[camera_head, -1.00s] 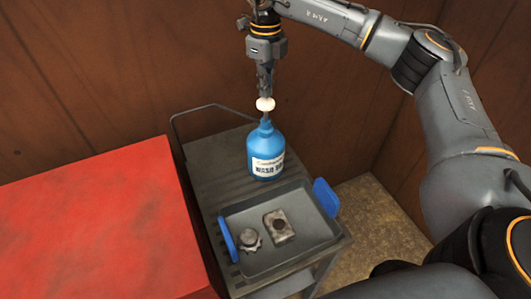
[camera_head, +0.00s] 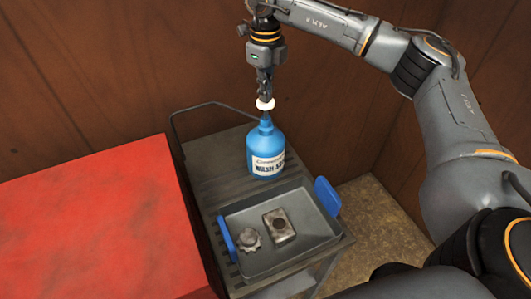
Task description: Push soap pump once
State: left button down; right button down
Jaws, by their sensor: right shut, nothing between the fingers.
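A blue soap bottle (camera_head: 266,148) with a white label stands upright on a grey cart (camera_head: 205,165). Its white pump head (camera_head: 265,104) sits on top of the neck. My right gripper (camera_head: 265,92) comes down from above, shut with nothing between its fingers. Its fingertips are right at the top of the pump head and appear to touch it; the exact contact is hard to tell. My left gripper is not in view.
A grey tray (camera_head: 290,258) with blue handles lies on the cart in front of the bottle, holding a gear (camera_head: 248,241) and a metal block (camera_head: 279,226). A red surface (camera_head: 90,225) stands to the left. Brown walls are behind.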

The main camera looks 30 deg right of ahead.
jog(key=shift+f+b, duration=0.8)
jog(key=shift+f, duration=0.7)
jog(key=shift+r, duration=0.1)
jog(key=shift+r+p, duration=1.75)
jog(key=shift+r, duration=0.85)
notch_tip(320, 180, up, 6)
jog(key=p, duration=0.4)
